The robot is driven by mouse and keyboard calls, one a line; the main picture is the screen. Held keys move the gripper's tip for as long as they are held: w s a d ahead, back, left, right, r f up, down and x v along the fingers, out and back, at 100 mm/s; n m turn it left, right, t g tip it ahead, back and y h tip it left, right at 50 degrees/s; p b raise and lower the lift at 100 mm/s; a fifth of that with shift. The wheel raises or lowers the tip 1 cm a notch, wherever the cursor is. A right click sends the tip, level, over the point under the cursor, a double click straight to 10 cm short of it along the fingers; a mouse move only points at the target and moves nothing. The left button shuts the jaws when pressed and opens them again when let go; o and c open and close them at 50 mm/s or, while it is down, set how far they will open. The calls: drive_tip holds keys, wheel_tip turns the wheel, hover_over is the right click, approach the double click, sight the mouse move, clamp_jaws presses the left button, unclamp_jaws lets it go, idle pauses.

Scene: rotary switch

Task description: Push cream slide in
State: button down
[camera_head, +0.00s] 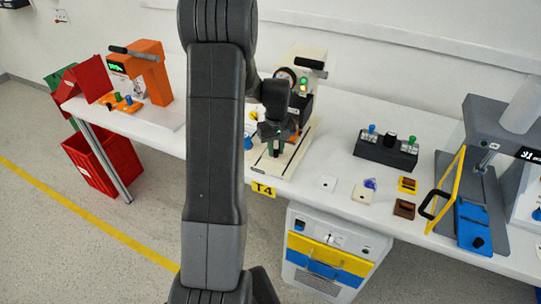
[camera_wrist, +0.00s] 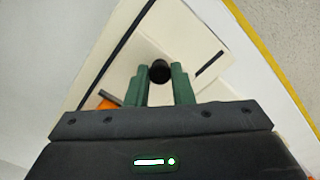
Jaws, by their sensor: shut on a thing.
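The cream slide (camera_wrist: 185,42) is a flat cream plate with a round black knob (camera_wrist: 159,71) on it in the wrist view. My gripper (camera_wrist: 158,82) has its green fingers on either side of the knob and is shut on it. In the head view my gripper (camera_head: 274,148) points down over the cream base of the machine (camera_head: 262,168) at the table's front edge. My gripper and arm hide the knob and most of the slide there. A dark slot (camera_wrist: 213,66) shows to the right of the knob.
The cream machine's upper part with a black lever (camera_head: 311,64) stands behind my gripper. An orange machine (camera_head: 153,75) is at left. A black button box (camera_head: 386,152), small blocks and a blue-and-yellow press are at right. An orange part (camera_wrist: 107,104) shows beside the fingers.

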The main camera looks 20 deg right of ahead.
drive_tip(key=shift+w+d, duration=0.15)
drive_tip(key=c, duration=1.3)
unclamp_jaws()
drive_tip(key=shift+o, duration=0.2)
drive_tip(key=shift+r, duration=0.1)
wheel_tip(320, 180, up, 14)
drive_tip(key=shift+b, duration=0.3)
